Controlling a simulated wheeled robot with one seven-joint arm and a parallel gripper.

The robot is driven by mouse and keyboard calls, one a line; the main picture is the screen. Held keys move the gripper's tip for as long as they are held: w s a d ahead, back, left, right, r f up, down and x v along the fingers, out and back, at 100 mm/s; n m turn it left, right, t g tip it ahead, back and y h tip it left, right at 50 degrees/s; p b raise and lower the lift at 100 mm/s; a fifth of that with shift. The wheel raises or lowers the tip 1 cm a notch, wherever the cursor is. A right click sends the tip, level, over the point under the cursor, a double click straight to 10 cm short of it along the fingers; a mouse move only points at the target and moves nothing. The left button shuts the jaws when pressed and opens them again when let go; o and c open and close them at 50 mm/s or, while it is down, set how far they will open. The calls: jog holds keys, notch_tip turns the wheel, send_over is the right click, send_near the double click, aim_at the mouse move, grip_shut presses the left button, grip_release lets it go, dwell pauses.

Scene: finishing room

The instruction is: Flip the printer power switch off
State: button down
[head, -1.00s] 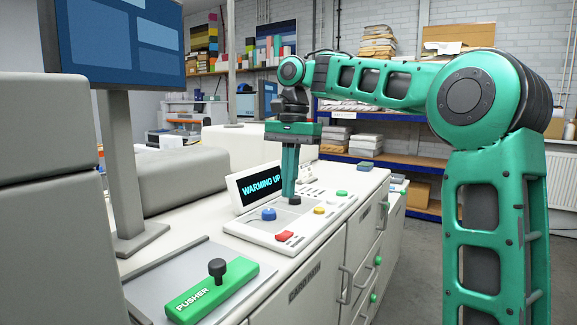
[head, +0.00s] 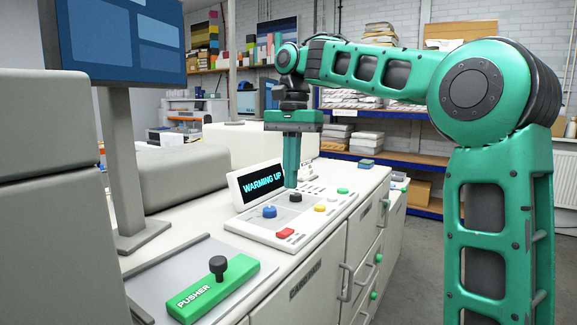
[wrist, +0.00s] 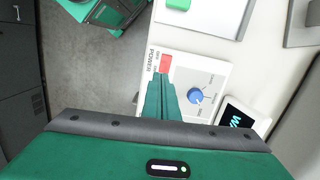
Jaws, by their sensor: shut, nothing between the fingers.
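The printer's control panel (head: 258,230) lies on the white cabinet top. Its red power switch (head: 285,233) is near the front edge; in the wrist view the red switch (wrist: 165,63) sits beside the word POWER, just beyond my fingertips. Which way the switch is set is too small to tell. The panel's tilted screen (head: 262,184) reads "WARMING UP". My gripper (head: 291,186) points down, shut and empty, above the panel near a black knob (head: 295,198), farther back than the red switch. In the wrist view my gripper (wrist: 158,80) partly hides the panel.
A blue knob (head: 269,212), a yellow button (head: 320,208) and a green button (head: 342,191) are on the panel. A green block marked PUSHER (head: 213,289) with a black knob lies nearer. A monitor on a post (head: 120,160) stands at left.

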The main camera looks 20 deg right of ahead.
jog(key=s+d+f+n, duration=0.1)
jog(key=s+d+f, duration=0.4)
jog(key=s+f, duration=0.3)
jog(key=s+d+f+n, duration=0.1)
jog(key=s+d+f, duration=0.3)
jog(key=s+f, duration=0.5)
jog(key=s+d+f+n+t, duration=0.1)
jog(key=s+d+f+n, duration=0.1)
jog(key=s+d+f, duration=0.3)
jog(key=s+f, duration=0.4)
jog(key=s, duration=0.5)
jog(key=shift+s+d+h, duration=0.3)
jog(key=shift+s, duration=0.05)
